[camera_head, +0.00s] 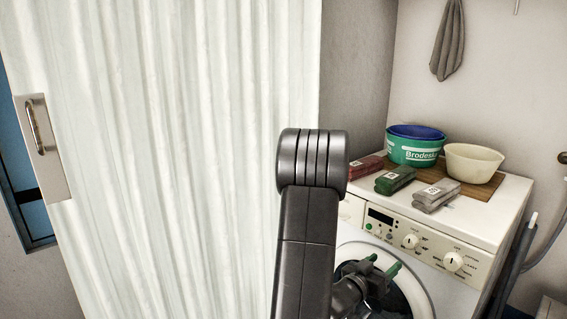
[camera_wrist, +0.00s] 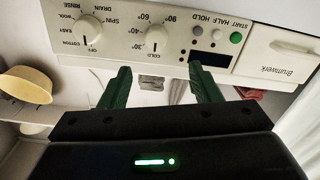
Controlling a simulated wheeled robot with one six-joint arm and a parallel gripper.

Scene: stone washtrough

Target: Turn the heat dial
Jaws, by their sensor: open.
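The heat dial (camera_wrist: 158,38) is a round white knob on the washer's cream control panel, ringed by COLD, 30, 40, 60 and 90 marks. The wrist view shows it upside down. In the head view it is the left of two knobs (camera_head: 410,241). My gripper (camera_wrist: 160,68) is open, with its green fingers apart and nothing between them. In the wrist view the fingertips lie just below the dial, one to each side. In the head view my gripper (camera_head: 384,266) is in front of the washer, below and left of the dial.
A program knob (camera_head: 453,261) is to the right of the dial. On the washer (camera_head: 500,212) are a board (camera_head: 457,196), a green tub (camera_head: 413,151), a cream bowl (camera_head: 473,163) and several small packs. A white curtain (camera_head: 160,150) hangs at left.

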